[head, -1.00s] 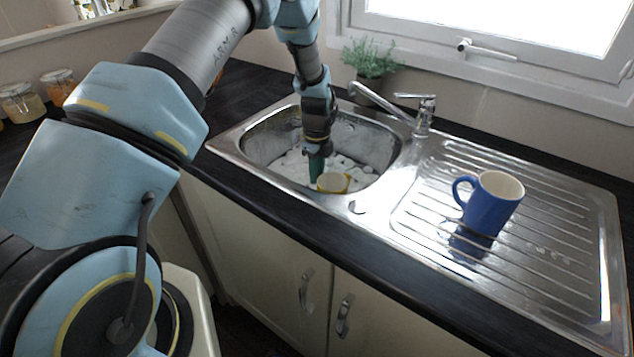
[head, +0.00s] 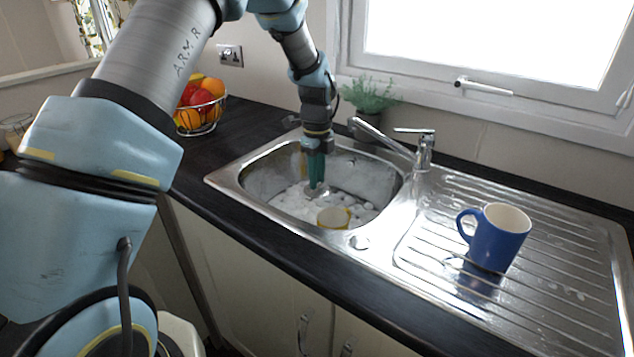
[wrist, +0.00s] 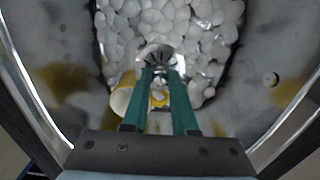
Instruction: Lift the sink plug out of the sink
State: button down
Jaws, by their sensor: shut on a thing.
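The sink plug (wrist: 158,56) is a round, shiny metal piece, gripped at the tips of my green fingers in the wrist view. In the head view a small metallic piece (head: 317,190) shows just under the fingertips. My gripper (head: 316,180) points down into the sink basin (head: 222,180), shut on the plug. It also shows in the wrist view (wrist: 160,72). White foam covers the basin floor behind the plug. The plug looks to be above the foam, but the exact gap is unclear.
A white and yellow cup (head: 333,217) sits in the foam close to my gripper. A blue mug (head: 497,237) stands on the drainer (head: 560,290). The tap (head: 385,140) reaches over the basin's back right. A plant (head: 369,95) and a fruit basket (head: 202,110) stand behind.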

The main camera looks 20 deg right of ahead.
notch_tip(320, 180, up, 10)
jog(key=p, duration=0.9)
jog(key=shift+f, duration=0.15)
